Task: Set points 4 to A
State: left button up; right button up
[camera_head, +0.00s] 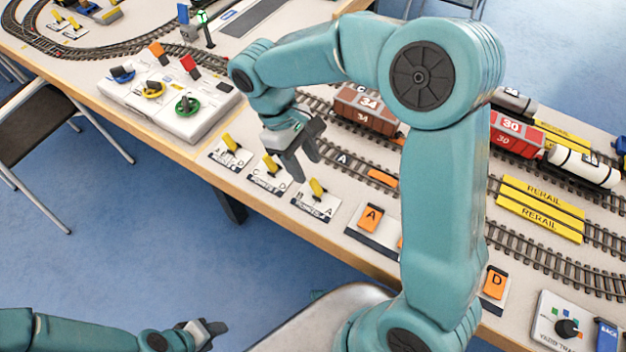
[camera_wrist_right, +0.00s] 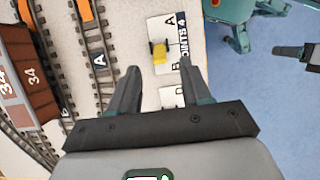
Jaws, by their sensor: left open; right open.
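The points 4 plate (camera_head: 322,212) is the white plate furthest right of a row of yellow-levered plates along the table's front edge. In the right wrist view the plate (camera_wrist_right: 183,28) reads "POINTS 4", with A at its top end and B at its lower end. Its yellow lever (camera_head: 317,189) shows on the B side of its dark base; in the wrist view the lever (camera_wrist_right: 165,69) appears between my fingertips. My right gripper (camera_head: 307,168) is open and empty, above and just left of this lever. My left gripper (camera_head: 214,329) is open, away from the table at lower left.
Two similar lever plates (camera_head: 262,178) stand to the left. A white box with coloured knobs (camera_head: 190,123) lies beyond them. An orange A button panel (camera_head: 371,218) is to the right. Track with a brown wagon (camera_head: 362,114) runs behind. My right arm hides part of the table.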

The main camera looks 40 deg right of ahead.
aim_at(313, 180)
jog(key=x, duration=0.5)
jog(key=shift+w+f, duration=0.1)
jog(key=shift+w, duration=0.1)
jog(key=shift+s+f+b, duration=0.3)
jog(key=shift+f, duration=0.2)
grip_shut()
